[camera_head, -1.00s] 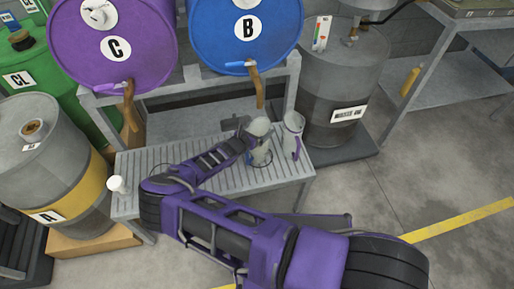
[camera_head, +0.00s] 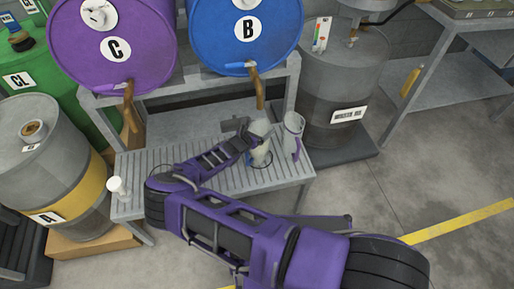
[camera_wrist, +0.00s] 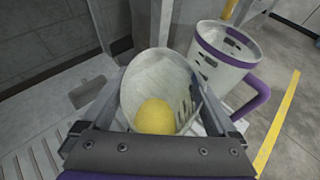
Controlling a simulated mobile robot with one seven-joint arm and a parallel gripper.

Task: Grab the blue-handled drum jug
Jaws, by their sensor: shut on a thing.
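A pale jug (camera_head: 261,152) stands on the slatted bench, with a bit of dark blue at its lower left side in the head view. My gripper (camera_head: 247,133) is at its upper part and shut on it. In the wrist view my gripper's (camera_wrist: 165,98) two fingers lie on either side of the pale jug (camera_wrist: 152,70), whose open mouth faces the camera and shows something yellow inside. Its handle is hidden there. A second pale jug with a purple handle (camera_head: 292,134) stands just to the right; it also shows in the wrist view (camera_wrist: 222,48).
Purple drum C (camera_head: 112,70) and blue drum B (camera_head: 245,48), with taps, lie on a rack above. A grey drum (camera_head: 340,85) stands to the right, a yellow-banded drum (camera_head: 75,190) left.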

